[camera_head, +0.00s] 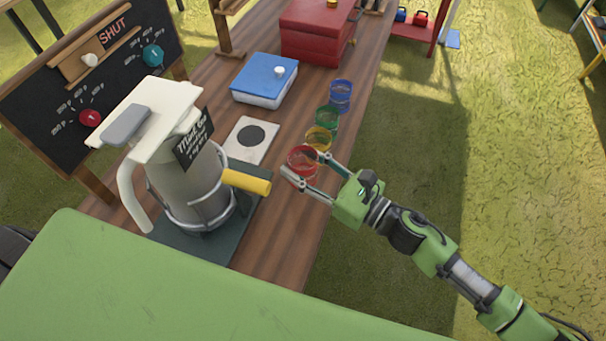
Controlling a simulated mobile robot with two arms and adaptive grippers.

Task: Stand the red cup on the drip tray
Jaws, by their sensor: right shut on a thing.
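The red cup (302,157) is near the right edge of the wooden table. My right gripper (303,164) is shut on it, with one finger on each side. I cannot tell whether the cup touches the table. A white square plate with a dark round centre (247,140), which looks like the drip tray, lies to the left of the cup and is empty. A large grey and cream dispenser (185,180) with a yellow spout (246,182) stands in front of it. My left gripper is not in view.
Yellow (319,139), green (327,117) and blue (341,95) cups stand in a row behind the red cup. A blue-lidded box (264,79) and a red chest (315,33) are farther back. A blackboard with knobs (92,85) stands at left.

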